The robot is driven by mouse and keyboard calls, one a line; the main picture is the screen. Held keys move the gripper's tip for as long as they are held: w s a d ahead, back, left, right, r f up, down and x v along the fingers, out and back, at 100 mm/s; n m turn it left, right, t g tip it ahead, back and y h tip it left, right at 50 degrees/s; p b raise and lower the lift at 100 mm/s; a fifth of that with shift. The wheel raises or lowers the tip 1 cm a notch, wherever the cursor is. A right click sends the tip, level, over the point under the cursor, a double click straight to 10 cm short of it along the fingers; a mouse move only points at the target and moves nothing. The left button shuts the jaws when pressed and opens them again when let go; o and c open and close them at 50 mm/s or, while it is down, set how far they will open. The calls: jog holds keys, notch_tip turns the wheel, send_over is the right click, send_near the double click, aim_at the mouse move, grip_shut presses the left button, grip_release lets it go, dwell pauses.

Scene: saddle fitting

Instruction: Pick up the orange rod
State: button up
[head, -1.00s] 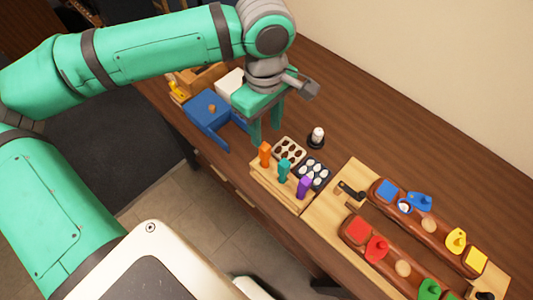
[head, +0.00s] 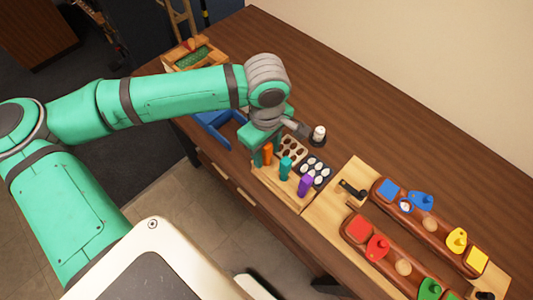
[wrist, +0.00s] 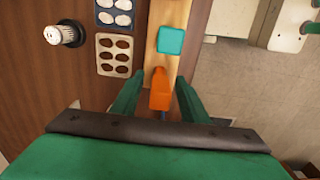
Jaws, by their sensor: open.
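The orange rod (head: 267,153) stands upright at the left end of a wooden rack (head: 262,181). In the wrist view the orange rod (wrist: 160,90) lies between my two fingers, with a gap on each side. My gripper (wrist: 158,88) is open and its fingers straddle the rod. In the head view my gripper (head: 262,150) is low over the left end of the rack, and the arm partly hides it. A teal rod (head: 285,168) and a purple rod (head: 305,185) stand in the same rack, to the right of the orange one.
Behind the rack are a cream tray with holes (head: 291,148) and a dark tray with white pieces (head: 316,172). A white-topped knob (head: 318,134) stands behind them. A blue box (head: 222,128) is to the left. A wooden board (head: 335,195) with coloured pieces is to the right.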

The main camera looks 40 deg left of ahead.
jog(key=shift+w, duration=0.15)
grip_shut()
jog(key=r, duration=0.9)
jog(key=shift+s+r, duration=0.2)
jog(key=shift+r, duration=0.15)
jog(key=shift+w+r, duration=0.1)
jog(key=shift+r, duration=0.05)
jog(key=c, duration=0.8)
grip_release()
jog(key=shift+w, duration=0.1)
jog(key=shift+c, duration=0.9)
